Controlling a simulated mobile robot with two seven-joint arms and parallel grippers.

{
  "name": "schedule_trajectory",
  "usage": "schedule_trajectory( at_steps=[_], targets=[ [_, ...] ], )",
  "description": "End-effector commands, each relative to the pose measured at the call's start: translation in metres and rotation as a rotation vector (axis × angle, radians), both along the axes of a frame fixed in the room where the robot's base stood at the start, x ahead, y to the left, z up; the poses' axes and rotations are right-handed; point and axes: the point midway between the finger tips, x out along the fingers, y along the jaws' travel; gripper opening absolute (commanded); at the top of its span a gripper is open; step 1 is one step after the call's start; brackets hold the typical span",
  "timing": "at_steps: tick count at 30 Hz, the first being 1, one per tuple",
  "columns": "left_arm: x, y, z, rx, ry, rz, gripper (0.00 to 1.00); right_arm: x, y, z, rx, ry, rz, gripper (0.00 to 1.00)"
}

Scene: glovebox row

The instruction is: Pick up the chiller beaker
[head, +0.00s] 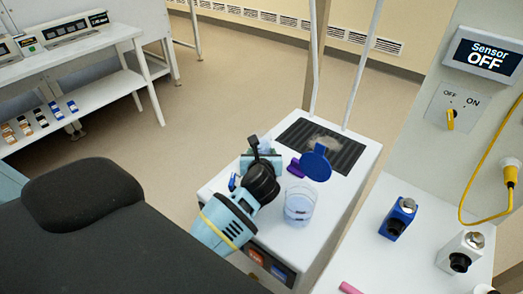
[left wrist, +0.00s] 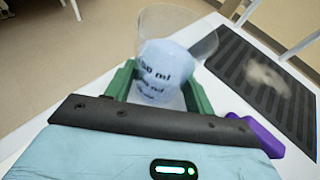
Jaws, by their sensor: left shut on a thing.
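My left gripper (head: 263,157) is over the left rear part of a white bench unit (head: 338,195) in the head view. Its green fingers are closed on both sides of a clear beaker (left wrist: 168,72) with pale blue contents and dark ml markings, seen in the left wrist view. In the head view this beaker is mostly hidden behind the gripper. Whether its base touches the white top I cannot tell. A second clear beaker (head: 299,206) with pale blue contents stands upright on the unit, right of my wrist. My right gripper is not in view.
A dark ribbed mat (head: 322,143) lies at the unit's back, with a blue disc (head: 316,166) and purple piece (head: 294,168) near the gripper. A blue device (head: 398,218) and a white device (head: 460,251) stand on the right bench.

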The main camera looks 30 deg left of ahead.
Motion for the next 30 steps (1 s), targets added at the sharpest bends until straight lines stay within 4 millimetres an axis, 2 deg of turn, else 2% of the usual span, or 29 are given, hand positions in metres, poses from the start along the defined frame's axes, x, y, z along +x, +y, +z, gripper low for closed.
schedule_trajectory(
  at_steps=[11,30],
  targets=[
    [0.001,0.000,0.012,-0.002,-0.003,0.000,0.28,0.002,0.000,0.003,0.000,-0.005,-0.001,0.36],
    [0.001,0.000,0.069,-0.001,-0.005,0.002,0.28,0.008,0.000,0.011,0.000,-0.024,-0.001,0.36]
  ],
)
